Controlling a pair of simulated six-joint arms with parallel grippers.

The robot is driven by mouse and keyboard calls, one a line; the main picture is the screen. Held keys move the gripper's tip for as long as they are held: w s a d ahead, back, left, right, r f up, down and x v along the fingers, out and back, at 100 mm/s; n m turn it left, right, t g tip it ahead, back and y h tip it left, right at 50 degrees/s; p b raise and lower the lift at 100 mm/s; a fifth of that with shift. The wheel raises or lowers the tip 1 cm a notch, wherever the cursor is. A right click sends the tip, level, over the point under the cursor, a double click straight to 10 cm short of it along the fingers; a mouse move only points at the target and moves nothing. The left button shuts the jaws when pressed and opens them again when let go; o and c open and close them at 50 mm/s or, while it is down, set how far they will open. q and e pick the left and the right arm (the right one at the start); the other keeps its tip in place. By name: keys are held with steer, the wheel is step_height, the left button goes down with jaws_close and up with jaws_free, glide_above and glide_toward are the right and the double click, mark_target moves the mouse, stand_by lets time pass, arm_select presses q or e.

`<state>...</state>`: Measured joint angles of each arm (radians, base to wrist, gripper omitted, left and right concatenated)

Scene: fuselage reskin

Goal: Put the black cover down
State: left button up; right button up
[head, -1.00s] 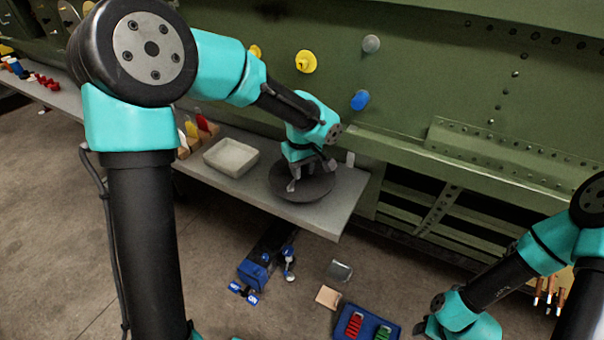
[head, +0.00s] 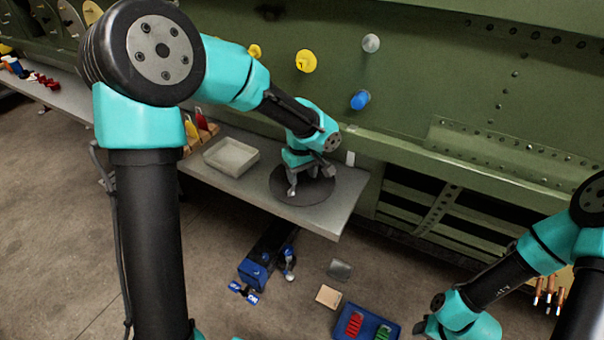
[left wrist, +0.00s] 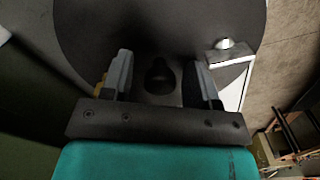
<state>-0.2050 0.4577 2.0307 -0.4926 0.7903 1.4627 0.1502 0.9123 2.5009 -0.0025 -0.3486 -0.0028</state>
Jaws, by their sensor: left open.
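The black cover (head: 318,203) is a round dark disc lying flat on the grey shelf near its right end. It also fills much of the left wrist view (left wrist: 160,28), where its dark knob (left wrist: 160,78) stands between the two fingers. My left gripper (head: 306,186) is over the cover. In the left wrist view my left gripper (left wrist: 158,68) is open, with a gap between each finger and the knob. My right gripper (head: 425,328) is at the bottom right of the head view, partly cut off, and its fingers cannot be made out.
A grey tray (head: 231,157) stands on the shelf (head: 335,213) left of the cover. The green fuselage wall (head: 440,90) rises behind, with yellow, grey and blue round parts sticking out. Below on the floor are a blue tool (head: 255,270) and a blue tray (head: 368,325).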

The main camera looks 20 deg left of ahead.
arm_select(q)
step_height(320, 180, up, 12)
steer(key=shift+r, duration=0.15)
stand_by(0.5)
